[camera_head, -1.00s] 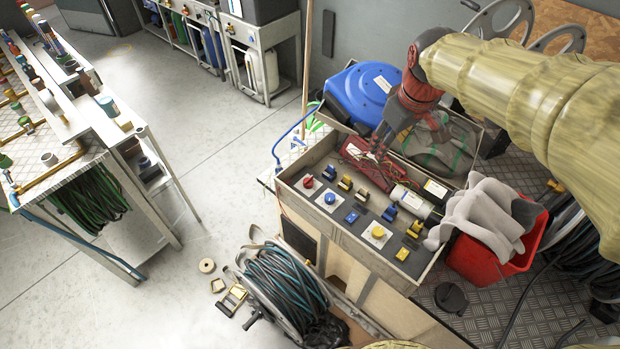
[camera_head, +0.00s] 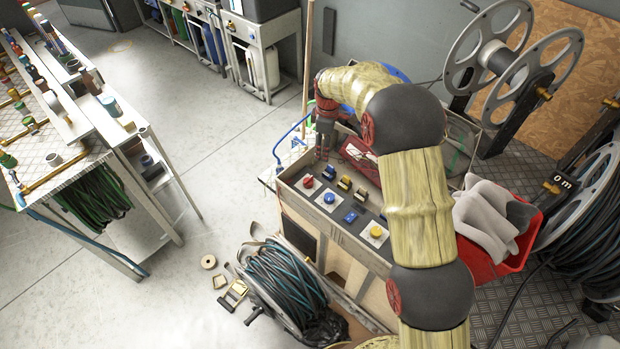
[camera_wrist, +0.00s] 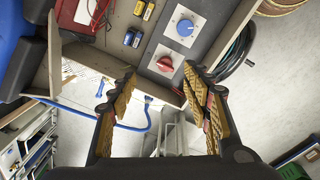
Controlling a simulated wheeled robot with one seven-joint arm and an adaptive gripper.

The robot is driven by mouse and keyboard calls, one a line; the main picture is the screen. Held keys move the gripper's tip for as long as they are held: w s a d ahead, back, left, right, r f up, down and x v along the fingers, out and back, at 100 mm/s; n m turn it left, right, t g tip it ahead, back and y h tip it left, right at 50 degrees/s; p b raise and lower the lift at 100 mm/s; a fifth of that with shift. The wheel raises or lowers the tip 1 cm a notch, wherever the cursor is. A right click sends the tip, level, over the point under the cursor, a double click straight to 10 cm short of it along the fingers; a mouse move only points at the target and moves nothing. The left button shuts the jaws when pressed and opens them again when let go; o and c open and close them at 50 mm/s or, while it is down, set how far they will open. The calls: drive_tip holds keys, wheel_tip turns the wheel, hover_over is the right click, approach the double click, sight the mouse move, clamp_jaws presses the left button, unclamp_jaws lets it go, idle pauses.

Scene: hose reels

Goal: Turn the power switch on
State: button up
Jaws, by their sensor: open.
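A control panel (camera_head: 316,205) in an open box holds the switches. A red knob (camera_head: 308,181) on a white plate sits at its left end, with a blue knob (camera_head: 329,198) and a yellow knob (camera_head: 376,231) along the same panel. No label tells which is the power switch. In the wrist view my open, empty gripper (camera_wrist: 160,76) has its fingertips on either side of the red knob (camera_wrist: 165,63), apparently short of it; the blue knob (camera_wrist: 185,27) lies beyond. In the head view my gripper (camera_head: 323,150) is above the box's left end. My arm hides the panel's right part.
The box's side wall (camera_wrist: 52,50) rises close to my left finger. A blue hose (camera_wrist: 110,121) runs below. A red bin (camera_head: 520,250) with grey cloth stands at the right.

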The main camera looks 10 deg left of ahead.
sight(308, 179)
drive_tip(key=a+f+n, duration=0.1)
drive_tip(key=a+f, duration=0.1)
drive_tip(key=f, duration=0.2)
drive_tip(key=a+f+n, duration=0.1)
drive_tip(key=f, duration=0.4)
drive_tip(key=a+f+n+g+p, duration=0.1)
drive_tip(key=a+f, duration=0.1)
drive_tip(key=f, duration=0.2)
drive_tip(key=shift+w+a+f, duration=0.15)
drive_tip(key=shift+w+a, duration=0.2)
wheel_tip(308, 179, down, 8)
drive_tip(key=shift+f, duration=0.1)
drive_tip(key=shift+c, duration=1.2)
drive_tip(key=c, duration=0.8)
drive_tip(key=shift+c, duration=0.5)
